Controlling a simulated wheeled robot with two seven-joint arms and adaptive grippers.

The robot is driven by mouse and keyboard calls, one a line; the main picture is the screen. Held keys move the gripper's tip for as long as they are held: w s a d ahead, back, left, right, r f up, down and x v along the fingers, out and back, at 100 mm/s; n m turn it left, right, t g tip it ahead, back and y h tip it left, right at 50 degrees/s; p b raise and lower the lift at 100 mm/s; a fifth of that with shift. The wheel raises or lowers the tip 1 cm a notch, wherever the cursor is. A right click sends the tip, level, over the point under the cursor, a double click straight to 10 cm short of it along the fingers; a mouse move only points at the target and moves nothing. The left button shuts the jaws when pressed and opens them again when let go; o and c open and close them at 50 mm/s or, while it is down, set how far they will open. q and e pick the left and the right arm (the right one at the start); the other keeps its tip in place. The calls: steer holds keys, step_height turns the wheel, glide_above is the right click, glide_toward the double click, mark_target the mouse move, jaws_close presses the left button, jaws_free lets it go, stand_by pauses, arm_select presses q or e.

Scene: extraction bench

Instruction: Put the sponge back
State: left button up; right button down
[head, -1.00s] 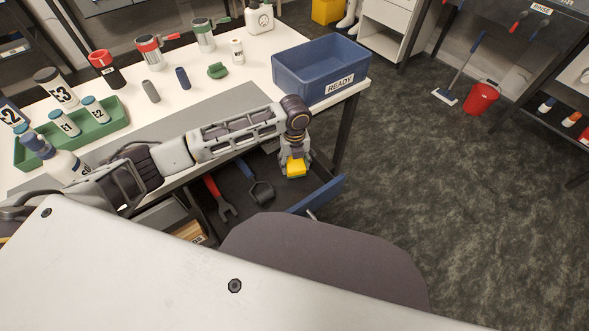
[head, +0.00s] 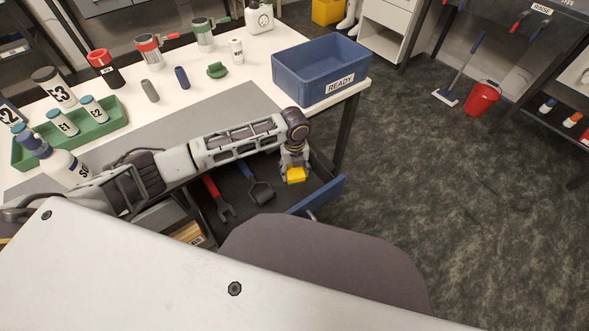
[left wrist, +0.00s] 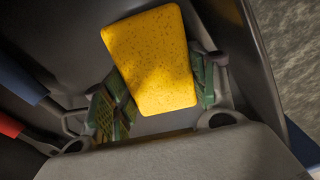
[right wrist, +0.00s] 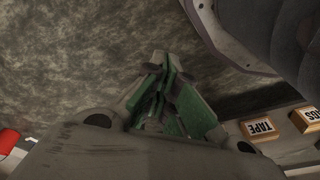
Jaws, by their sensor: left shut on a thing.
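My left gripper (head: 295,166) reaches over the table edge and points down into the right end of an open drawer (head: 325,194). It is shut on a yellow sponge (head: 296,175). In the left wrist view the sponge (left wrist: 150,60) sits between the green finger pads, with dark drawer walls around it. I cannot tell whether the sponge touches the drawer floor. My right gripper (right wrist: 165,75) shows only in its wrist view, with its green-padded fingers together and nothing between them, over grey floor.
The drawer also holds a red wrench (head: 219,199) and a blue-handled tool (head: 258,186), left of the sponge. A blue READY bin (head: 320,80) stands on the table corner. A grey chair back (head: 320,260) is close in front of the drawer.

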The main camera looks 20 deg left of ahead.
mark_target(295, 170)
arm_select(q)
steer(key=o, duration=1)
arm_select(e)
steer(key=shift+f, duration=0.1)
arm_select(q)
steer(key=shift+r, duration=0.15)
steer(key=shift+r, duration=0.8)
steer(key=shift+r+p, duration=1.4)
steer(key=shift+r, duration=3.85)
arm_select(e)
step_height(295, 170, down, 8)
steer(key=s+d, duration=0.1)
steer(key=d, duration=0.1)
steer(key=shift+d+f+t, duration=0.15)
steer(key=shift+d+t, duration=0.1)
steer(key=shift+t, duration=0.05)
steer(key=shift+s, duration=0.1)
